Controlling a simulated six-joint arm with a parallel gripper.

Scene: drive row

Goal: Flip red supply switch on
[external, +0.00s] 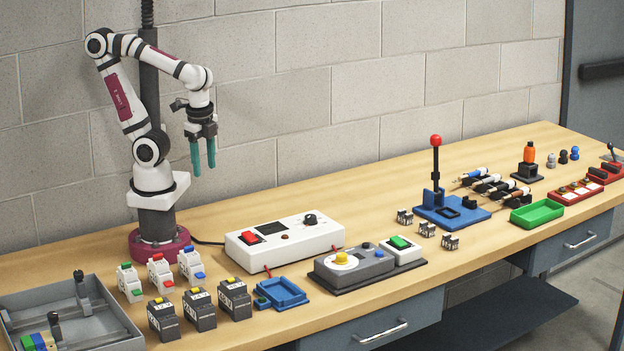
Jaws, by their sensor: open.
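A white supply box (285,241) sits on the bench, right of my base. A red switch (250,237) is on its top near the left end. A black knob (310,219) is on its top toward the right. I cannot tell the red switch's position at this size. My gripper (203,172) has teal fingers pointing down. It is open and empty, raised well above the bench, up and left of the red switch and apart from it.
A grey control box (354,265) and a blue tray (281,292) stand in front of the supply box. Several small modules (200,309) stand at front left. A blue press with a red-knobbed lever (436,141) rises to the right. The air above the supply box is free.

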